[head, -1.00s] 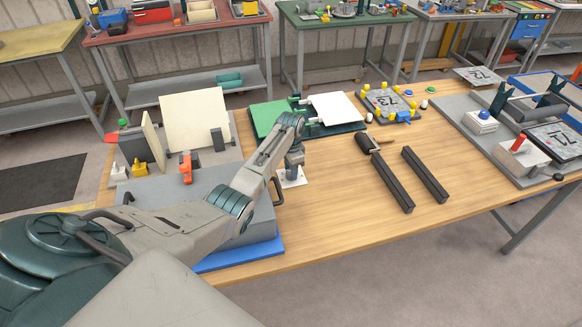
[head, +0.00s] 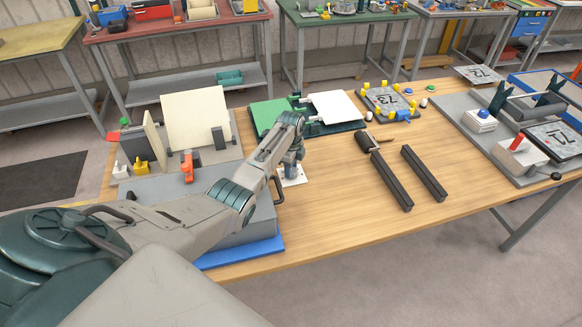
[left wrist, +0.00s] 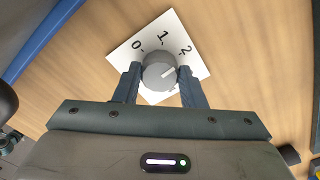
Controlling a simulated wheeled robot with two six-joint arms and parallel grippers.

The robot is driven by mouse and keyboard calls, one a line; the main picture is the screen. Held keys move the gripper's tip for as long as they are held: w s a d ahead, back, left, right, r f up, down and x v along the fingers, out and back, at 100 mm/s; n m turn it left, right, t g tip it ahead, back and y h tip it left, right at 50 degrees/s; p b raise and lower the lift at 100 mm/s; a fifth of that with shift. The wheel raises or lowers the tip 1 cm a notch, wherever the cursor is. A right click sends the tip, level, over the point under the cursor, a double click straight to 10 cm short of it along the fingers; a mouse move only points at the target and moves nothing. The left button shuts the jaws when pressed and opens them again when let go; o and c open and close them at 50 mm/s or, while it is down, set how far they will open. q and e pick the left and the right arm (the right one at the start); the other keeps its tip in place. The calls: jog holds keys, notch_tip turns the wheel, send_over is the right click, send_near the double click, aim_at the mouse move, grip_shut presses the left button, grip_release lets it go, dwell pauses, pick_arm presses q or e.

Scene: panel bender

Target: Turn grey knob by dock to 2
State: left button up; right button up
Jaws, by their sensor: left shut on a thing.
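The grey knob (left wrist: 157,76) sits on a white square plate marked 0, 1 and 2 (left wrist: 125,57), lying on the wooden table. The knob's white line points right and slightly up, on the side of the 2, a little below the numeral's direction. My left gripper (left wrist: 159,79) is shut on the knob, one finger on each side. In the head view, my left gripper (head: 292,168) points down over the plate (head: 294,179) and hides the knob. My right gripper is in neither view.
The green dock-like fixture with a white panel (head: 336,107) stands behind the plate. Two dark bars (head: 424,173) lie to the right. A grey machine with a blue base (head: 245,252) is close on the left. Table between plate and bars is clear.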

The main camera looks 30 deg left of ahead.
pick_arm(q)
jog(key=shift+w+r+m, duration=0.1)
jog(key=shift+m, duration=0.4)
jog(key=o, duration=1)
notch_tip(320, 180, up, 11)
jog(key=b, duration=0.3)
